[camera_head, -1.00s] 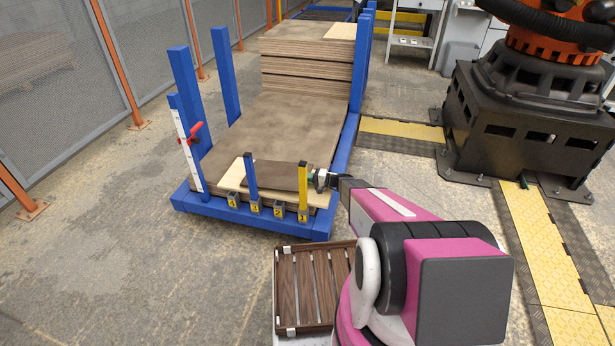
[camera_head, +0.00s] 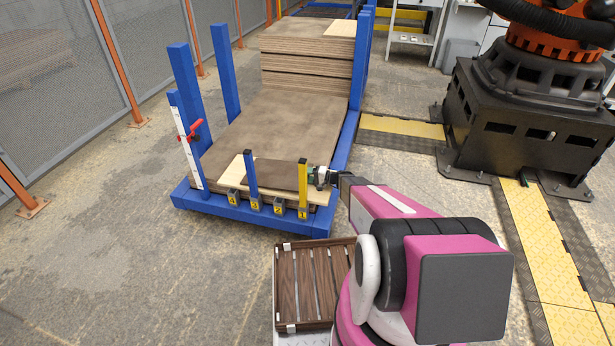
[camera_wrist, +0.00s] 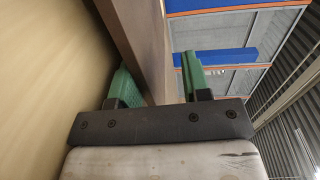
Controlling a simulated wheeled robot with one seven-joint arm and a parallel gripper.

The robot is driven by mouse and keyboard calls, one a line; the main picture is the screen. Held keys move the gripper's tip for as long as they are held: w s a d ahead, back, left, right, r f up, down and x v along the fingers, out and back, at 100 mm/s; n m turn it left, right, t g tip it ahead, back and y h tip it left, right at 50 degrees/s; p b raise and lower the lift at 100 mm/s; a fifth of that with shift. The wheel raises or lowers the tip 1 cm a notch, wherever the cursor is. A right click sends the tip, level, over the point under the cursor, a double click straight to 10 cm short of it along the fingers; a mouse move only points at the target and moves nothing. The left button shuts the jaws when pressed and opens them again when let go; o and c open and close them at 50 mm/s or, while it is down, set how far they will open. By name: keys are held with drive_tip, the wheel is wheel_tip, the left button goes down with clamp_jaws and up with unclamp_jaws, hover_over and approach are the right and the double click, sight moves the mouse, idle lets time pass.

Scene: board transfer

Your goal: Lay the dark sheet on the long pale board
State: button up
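The dark sheet (camera_head: 276,173) lies over the long pale board (camera_head: 232,173) at the front of the blue rack in the head view. Pale wood shows to its left and along its front. My gripper (camera_head: 313,176) is at the sheet's right end. In the wrist view, the sheet (camera_wrist: 150,45) passes between the green fingers of my gripper (camera_wrist: 157,84), and the pale board (camera_wrist: 45,70) fills the left side. A clear gap shows between the right finger and the sheet, so the gripper is open around its edge. Whether the sheet rests fully flat is hard to tell.
A blue rack (camera_head: 205,208) with a yellow post (camera_head: 303,180) and blue posts surrounds the boards. A taller board stack (camera_head: 305,65) stands behind. A slatted brown crate (camera_head: 312,288) is in front, near my arm. A black robot pedestal (camera_head: 530,125) stands at the right.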

drive_tip(key=shift+f, duration=0.25)
drive_tip(key=shift+s+d+r+g+h, duration=0.1)
drive_tip(key=shift+r+g+h, duration=0.1)
drive_tip(key=shift+h, duration=0.4)
drive_tip(key=shift+r+g+h, duration=0.15)
drive_tip(key=shift+g+h, duration=0.05)
drive_tip(key=shift+h, duration=0.4)
drive_tip(key=h, duration=0.1)
drive_tip(key=g+h, duration=0.1)
drive_tip(key=h, duration=0.1)
drive_tip(key=shift+d+r, duration=0.15)
drive_tip(key=shift+r, duration=0.15)
drive_tip(key=shift+s+d+r+g+h, duration=0.15)
drive_tip(key=shift+g+h, duration=0.35)
drive_tip(key=shift+h, duration=0.8)
drive_tip(key=shift+w+d+r+g+h, duration=0.15)
drive_tip(key=shift+g+h, duration=0.35)
drive_tip(key=shift+h, duration=0.8)
drive_tip(key=shift+s+f, duration=0.1)
drive_tip(key=shift+s+d+r, duration=0.2)
drive_tip(key=shift+d, duration=0.25)
drive_tip(key=shift+s+d+r, duration=0.15)
drive_tip(key=shift+d+r, duration=0.05)
drive_tip(key=shift+d, duration=0.3)
drive_tip(key=shift+s+d+r, duration=0.2)
drive_tip(key=shift+d, duration=0.25)
drive_tip(key=o, duration=0.6)
drive_tip(key=shift+c, duration=0.2)
